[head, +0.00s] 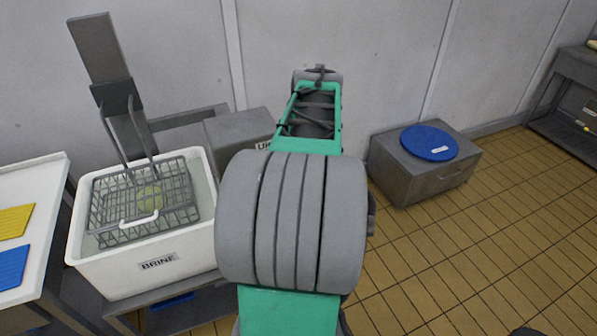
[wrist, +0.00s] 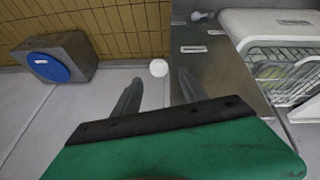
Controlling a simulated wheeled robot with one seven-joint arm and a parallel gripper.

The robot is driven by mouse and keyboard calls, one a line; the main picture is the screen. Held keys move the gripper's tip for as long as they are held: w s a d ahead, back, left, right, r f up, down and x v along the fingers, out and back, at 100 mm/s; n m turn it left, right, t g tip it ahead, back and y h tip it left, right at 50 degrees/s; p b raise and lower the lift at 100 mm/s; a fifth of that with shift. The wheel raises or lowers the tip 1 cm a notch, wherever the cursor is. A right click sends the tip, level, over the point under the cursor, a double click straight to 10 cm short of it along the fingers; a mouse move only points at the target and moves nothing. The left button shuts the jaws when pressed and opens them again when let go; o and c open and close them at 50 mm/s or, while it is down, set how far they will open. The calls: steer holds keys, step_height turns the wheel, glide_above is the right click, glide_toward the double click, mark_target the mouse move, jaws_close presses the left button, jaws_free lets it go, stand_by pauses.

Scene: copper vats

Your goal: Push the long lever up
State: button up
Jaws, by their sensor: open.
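My gripper (wrist: 159,80) is open and empty in the wrist view, its two dark fingers spread apart. A round white knob (wrist: 158,68) shows between and just beyond the fingertips, close to the side of a grey metal box (wrist: 222,65). A second, smaller pale knob (wrist: 201,15) sits on a short grey stem near the top of the wrist view. I cannot tell for sure which knob belongs to the long lever, as no shaft shows behind the white one. In the head view my arm hides both knobs, and part of the grey box (head: 232,130) shows left of it.
A white brine tub (head: 130,275) with a wire basket (head: 140,205) stands left of the box. A low grey cabinet (head: 425,175) with a round blue lid (head: 429,142) stands to the right. The tiled floor (head: 470,265) at the front right is clear.

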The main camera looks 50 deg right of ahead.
steer(key=p+x, duration=0.1)
steer(key=x, duration=0.6)
steer(key=shift+w+d+f, duration=0.15)
steer(key=shift+f, duration=0.1)
jaws_close()
stand_by(1.1)
